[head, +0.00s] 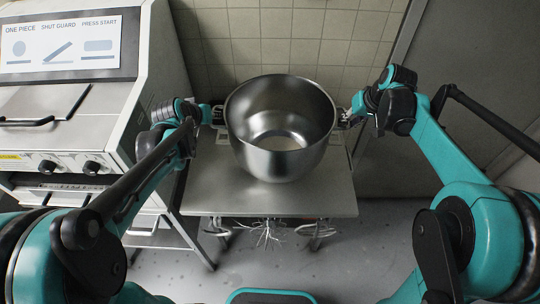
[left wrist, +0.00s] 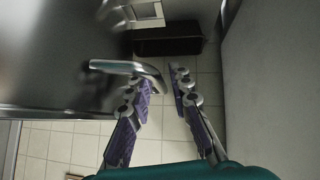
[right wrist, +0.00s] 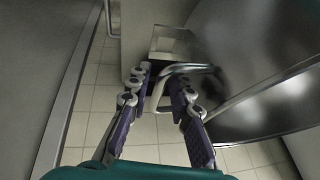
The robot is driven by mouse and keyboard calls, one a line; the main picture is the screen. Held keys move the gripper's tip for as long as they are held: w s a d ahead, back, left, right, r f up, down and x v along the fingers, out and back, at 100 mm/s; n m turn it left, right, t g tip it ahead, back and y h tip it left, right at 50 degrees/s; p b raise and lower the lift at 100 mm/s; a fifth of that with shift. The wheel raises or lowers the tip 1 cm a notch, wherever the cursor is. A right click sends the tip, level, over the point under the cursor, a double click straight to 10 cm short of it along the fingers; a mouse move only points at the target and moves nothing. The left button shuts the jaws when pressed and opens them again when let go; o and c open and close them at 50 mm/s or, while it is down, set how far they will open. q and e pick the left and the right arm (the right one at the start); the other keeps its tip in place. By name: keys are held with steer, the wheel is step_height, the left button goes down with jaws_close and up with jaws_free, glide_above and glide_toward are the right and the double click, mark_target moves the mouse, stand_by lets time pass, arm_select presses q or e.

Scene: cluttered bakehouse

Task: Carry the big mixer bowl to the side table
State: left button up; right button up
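The big mixer bowl (head: 280,150), shiny steel and empty, stands upright on a steel table (head: 205,190). My left gripper (head: 216,116) is at its left side; in the left wrist view the bowl's bent handle (left wrist: 128,67) reaches between the spread fingers (left wrist: 158,84). My right gripper (head: 345,118) is at its right side; in the right wrist view the other handle (right wrist: 190,68) reaches between spread fingers (right wrist: 158,85). Neither gripper is visibly closed on a handle. I cannot tell whether this table is the side table.
A large grey machine (head: 60,110) with knobs and a picture sign stands close at the left. A tiled wall (head: 335,45) is behind the table, with a grey panel (head: 455,60) at the right. Whisks and hooks (head: 265,232) hang below the table front. Floor (head: 365,255) shows in front.

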arm_select(q)
steer(key=shift+r, duration=0.15)
step_height(320, 180, up, 10)
steer(key=shift+f, duration=0.2)
arm_select(e)
steer(key=shift+r, duration=0.15)
arm_select(q)
steer(key=shift+r, duration=0.1)
arm_select(e)
steer(key=v, duration=1.2)
